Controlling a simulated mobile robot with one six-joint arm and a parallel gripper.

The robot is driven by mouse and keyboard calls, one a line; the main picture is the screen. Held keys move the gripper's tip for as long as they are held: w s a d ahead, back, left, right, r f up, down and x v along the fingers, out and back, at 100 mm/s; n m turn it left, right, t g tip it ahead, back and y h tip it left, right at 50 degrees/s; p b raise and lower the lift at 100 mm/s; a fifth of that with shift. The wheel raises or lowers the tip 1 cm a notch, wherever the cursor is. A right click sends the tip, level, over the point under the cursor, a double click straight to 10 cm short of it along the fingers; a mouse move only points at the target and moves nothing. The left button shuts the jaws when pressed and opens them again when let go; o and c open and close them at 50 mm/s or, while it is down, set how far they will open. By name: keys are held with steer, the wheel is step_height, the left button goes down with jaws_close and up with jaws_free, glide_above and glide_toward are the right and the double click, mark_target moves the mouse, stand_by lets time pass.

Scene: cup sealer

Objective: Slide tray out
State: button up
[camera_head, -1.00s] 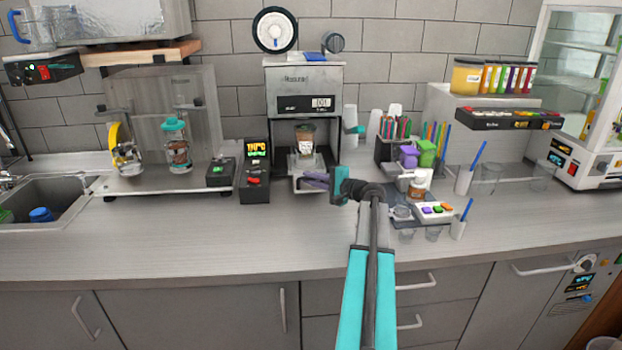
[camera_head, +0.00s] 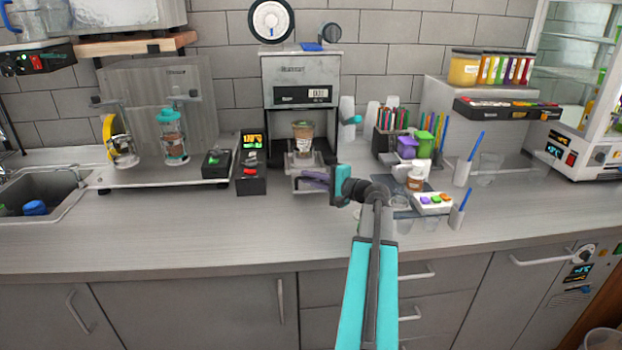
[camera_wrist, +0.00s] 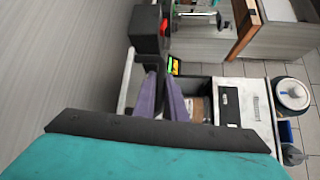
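The cup sealer (camera_head: 301,78) is a grey machine with a dark display, standing against the wall at the back of the counter. A brown cup (camera_head: 303,131) with a white label sits upright in its opening. The light metal tray (camera_head: 296,188) shows low at the front of the sealer, partly behind my fingers. My gripper (camera_head: 312,179) has purple fingers at the tray's front. In the wrist view my gripper (camera_wrist: 163,76) has its two fingers close together beside a pale bar of the tray (camera_wrist: 127,76). Whether they clamp it is unclear.
A black control box (camera_head: 251,180) stands just left of the tray. To the right are a topping holder (camera_head: 433,203), several cups and a straw rack (camera_head: 393,142). The counter front (camera_head: 200,237) is clear.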

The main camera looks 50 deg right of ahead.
steer(key=o, duration=0.5)
steer(key=shift+c, duration=0.2)
steer(key=s+d+r+b, duration=0.1)
steer(key=s+b, duration=0.2)
steer(key=s, duration=1)
steer(key=shift+s+d+r, duration=0.15)
steer(key=shift+s+r, duration=0.15)
steer(key=shift+r, duration=0.1)
